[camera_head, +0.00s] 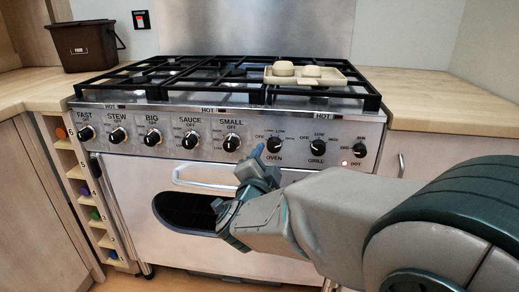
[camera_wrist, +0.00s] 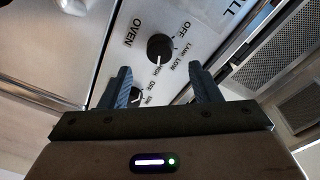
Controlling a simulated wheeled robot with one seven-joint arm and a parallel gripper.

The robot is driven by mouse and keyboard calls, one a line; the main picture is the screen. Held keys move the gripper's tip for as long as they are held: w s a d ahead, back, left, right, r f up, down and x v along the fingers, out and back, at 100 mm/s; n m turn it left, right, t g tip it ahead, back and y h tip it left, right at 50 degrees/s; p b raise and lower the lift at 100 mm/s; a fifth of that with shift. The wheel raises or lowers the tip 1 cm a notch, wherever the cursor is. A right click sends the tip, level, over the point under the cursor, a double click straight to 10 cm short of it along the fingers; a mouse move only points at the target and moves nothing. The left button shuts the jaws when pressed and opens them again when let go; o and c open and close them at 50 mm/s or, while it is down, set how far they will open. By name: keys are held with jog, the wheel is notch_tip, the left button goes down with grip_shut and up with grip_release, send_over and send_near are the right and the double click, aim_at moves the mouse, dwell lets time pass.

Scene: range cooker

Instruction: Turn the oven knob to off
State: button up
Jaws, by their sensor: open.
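The oven knob (camera_head: 274,146) is a round black knob on the cooker's front panel, above the OVEN label. It also shows in the wrist view (camera_wrist: 159,47), where its white mark points down toward the HIGH lettering and away from OFF. My gripper (camera_head: 259,154) is in front of the panel, just left of and slightly below the oven knob in the head view. In the wrist view its two blue fingers (camera_wrist: 163,82) are apart and empty, with the oven knob beyond and between their tips. I see no contact with the knob.
The SMALL knob (camera_head: 232,143) is close to the left and the GRILL knob (camera_head: 318,147) to the right. A beige tray (camera_head: 335,78) rests on the hob grates.

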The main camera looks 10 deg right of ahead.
aim_at(273, 147)
jog(key=b+x, duration=0.1)
jog(key=x, duration=0.5)
jog(key=shift+w+d, duration=0.15)
jog(key=shift+c, duration=0.4)
jog(key=c, duration=0.9)
